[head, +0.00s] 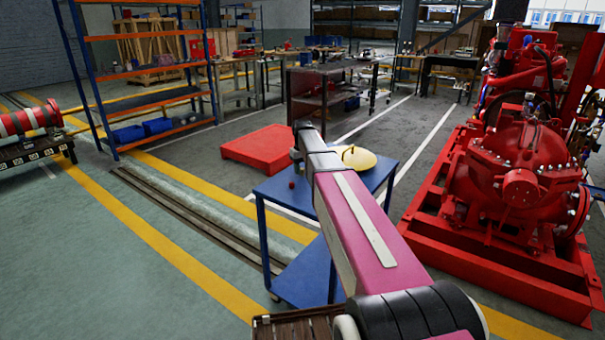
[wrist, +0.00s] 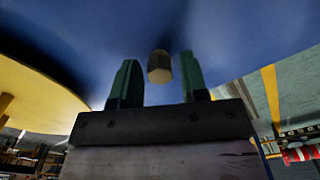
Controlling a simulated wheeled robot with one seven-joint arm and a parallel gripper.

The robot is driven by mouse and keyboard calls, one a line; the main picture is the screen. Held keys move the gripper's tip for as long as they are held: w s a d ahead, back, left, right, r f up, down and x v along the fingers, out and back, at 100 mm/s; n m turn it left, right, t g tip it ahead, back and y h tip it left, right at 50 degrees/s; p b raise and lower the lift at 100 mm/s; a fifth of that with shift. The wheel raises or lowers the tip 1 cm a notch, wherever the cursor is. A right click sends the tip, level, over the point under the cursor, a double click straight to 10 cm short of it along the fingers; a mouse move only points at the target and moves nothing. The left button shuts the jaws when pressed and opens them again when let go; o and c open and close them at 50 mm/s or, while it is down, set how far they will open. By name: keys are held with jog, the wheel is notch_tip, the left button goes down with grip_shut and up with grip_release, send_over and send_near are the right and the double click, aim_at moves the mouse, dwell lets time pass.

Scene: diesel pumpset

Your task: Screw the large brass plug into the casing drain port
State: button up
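A small brass-coloured plug (wrist: 160,66) with a faceted side shows in the wrist view against the blue table top. My gripper (wrist: 159,72) has two green fingers standing apart, one on each side of the plug in the picture. A visible gap separates each finger from the plug, so it is not gripped. In the head view my arm reaches over the blue table (head: 377,176) and hides part of it; the plug cannot be made out there. The red pump casing (head: 515,165) stands at the right. I cannot make out its drain port.
A yellow disc (head: 355,157) lies on the table, close beside my gripper; it also fills the left of the wrist view (wrist: 40,98). A red floor block (head: 262,148) stands behind. Floor between table and pump is clear.

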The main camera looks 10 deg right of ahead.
aim_at(302, 169)
grip_shut()
jog(key=shift+r, duration=0.15)
jog(key=shift+r, duration=1.65)
jog(key=shift+s, duration=0.1)
jog(key=s+r+m, duration=0.1)
jog(key=s+r, duration=0.1)
jog(key=s, duration=0.8)
jog(key=s+r+m, duration=0.2)
jog(key=s, duration=0.8)
jog(key=shift+s+r, duration=0.35)
jog(key=shift+s, duration=0.05)
